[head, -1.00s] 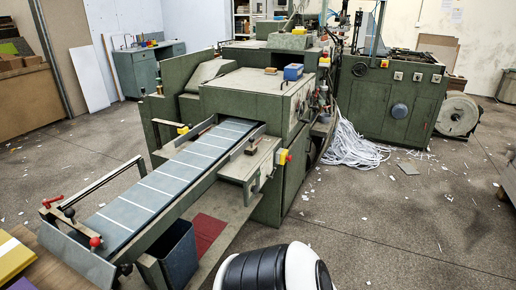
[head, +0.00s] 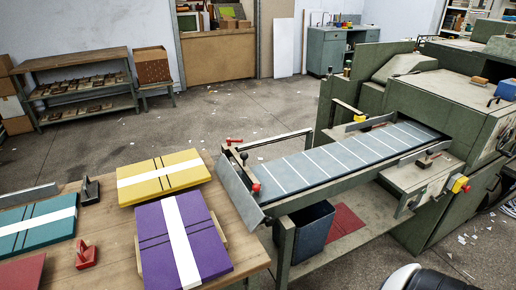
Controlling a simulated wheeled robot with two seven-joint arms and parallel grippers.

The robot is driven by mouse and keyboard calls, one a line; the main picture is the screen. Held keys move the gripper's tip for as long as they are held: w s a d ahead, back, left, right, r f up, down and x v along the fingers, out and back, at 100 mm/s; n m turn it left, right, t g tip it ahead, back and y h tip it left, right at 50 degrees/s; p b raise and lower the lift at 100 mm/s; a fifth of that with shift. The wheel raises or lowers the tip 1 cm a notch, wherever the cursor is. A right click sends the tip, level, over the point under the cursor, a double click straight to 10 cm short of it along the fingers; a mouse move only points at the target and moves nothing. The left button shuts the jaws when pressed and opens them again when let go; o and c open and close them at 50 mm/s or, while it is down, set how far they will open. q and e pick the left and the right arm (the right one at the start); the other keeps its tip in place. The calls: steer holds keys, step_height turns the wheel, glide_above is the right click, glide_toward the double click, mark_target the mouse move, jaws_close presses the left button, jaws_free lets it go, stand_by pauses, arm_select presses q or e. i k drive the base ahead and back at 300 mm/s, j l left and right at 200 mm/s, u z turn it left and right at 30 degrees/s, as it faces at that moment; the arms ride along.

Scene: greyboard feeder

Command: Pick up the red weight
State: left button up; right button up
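The red weight (head: 87,256) sits on the wooden table (head: 120,235) at the lower left of the head view. It looks like a small red block with a raised handle on top. It stands left of the purple stack with a white band (head: 182,245) and below a similar dark weight (head: 90,191). Nothing touches it that I can see. Neither of my grippers is in view. Only a black and white part of my own body shows at the bottom right.
A yellow stack (head: 163,179), a teal stack (head: 38,228) and a red stack (head: 22,272) lie around the weight. The slatted feeder belt (head: 340,158) of the green machine (head: 440,110) stands right of the table. Open floor (head: 230,110) lies behind the table.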

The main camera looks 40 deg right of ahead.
mark_target(86, 257)
steer(key=k+j+z, duration=0.1)
steer(key=k+z, duration=0.15)
steer(key=z, duration=0.25)
steer(key=k+z, duration=0.2)
steer(key=z, duration=0.25)
